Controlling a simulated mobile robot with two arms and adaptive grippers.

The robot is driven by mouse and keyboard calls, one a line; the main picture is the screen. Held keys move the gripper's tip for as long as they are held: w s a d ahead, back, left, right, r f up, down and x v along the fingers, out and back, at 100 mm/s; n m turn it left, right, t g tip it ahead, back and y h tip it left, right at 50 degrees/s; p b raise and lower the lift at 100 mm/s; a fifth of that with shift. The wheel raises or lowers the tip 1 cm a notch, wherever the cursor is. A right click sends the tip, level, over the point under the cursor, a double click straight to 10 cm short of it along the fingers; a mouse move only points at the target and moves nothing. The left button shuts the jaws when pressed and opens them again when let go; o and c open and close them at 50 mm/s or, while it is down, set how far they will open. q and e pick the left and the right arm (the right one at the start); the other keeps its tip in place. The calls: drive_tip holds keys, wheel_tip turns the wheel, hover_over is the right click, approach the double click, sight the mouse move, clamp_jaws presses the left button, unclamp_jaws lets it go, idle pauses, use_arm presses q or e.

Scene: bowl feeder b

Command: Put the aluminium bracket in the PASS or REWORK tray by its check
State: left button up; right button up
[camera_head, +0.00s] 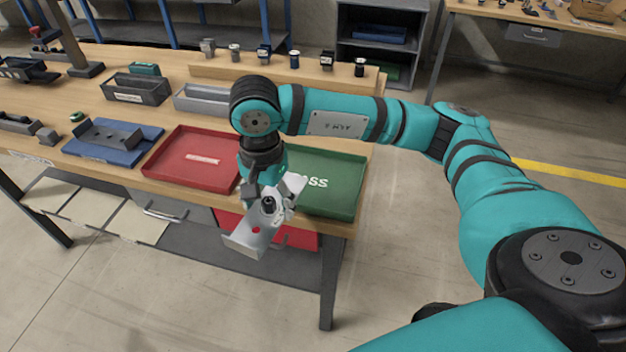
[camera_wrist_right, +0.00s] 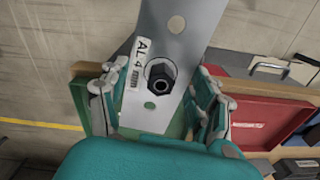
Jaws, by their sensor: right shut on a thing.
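In the right wrist view the bracket (camera_wrist_right: 188,38) sits between both fingers (camera_wrist_right: 160,102) and shows a white label reading "AL 4", holes and a black hex fitting. The green PASS tray (camera_head: 345,188) lies just behind and right of the gripper; its lettering is partly hidden by the gripper. The red tray (camera_head: 172,158) lies to its left, its label too small to read. Both trays look empty. My left gripper is out of view.
A blue mat (camera_head: 84,153) with a dark grey fixture (camera_head: 110,133) lies left of the red tray. Grey bins (camera_head: 140,90) stand behind, and several small parts line a wooden ledge (camera_head: 300,75). Open floor lies in front of the bench.

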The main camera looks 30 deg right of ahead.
drive_tip(key=w+m, duration=0.2)
drive_tip(key=m, duration=0.1)
drive_tip(key=w+m+b, duration=0.1)
drive_tip(key=m, duration=0.1)
drive_tip(key=shift+w+a+f, duration=0.2)
drive_tip(key=shift+a+f, duration=0.1)
drive_tip(key=shift+f, duration=0.1)
drive_tip(key=w+m+b, duration=0.1)
drive_tip(key=w+m, duration=0.2)
drive_tip(key=m, duration=0.4)
drive_tip(key=m+p, duration=0.3)
drive_tip(key=m, duration=0.1)
hover_over(310, 181)
wheel_tip(310, 181, down, 2)
drive_tip(key=shift+f, duration=0.1)
drive_tip(key=shift+d, duration=0.15)
wheel_tip(310, 181, down, 4)
drive_tip(key=shift+r+p, duration=0.25)
drive_tip(key=shift+p, duration=0.45)
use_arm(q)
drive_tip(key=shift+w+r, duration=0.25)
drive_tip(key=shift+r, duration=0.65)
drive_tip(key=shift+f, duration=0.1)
use_arm(e)
drive_tip(key=shift+f, duration=0.1)
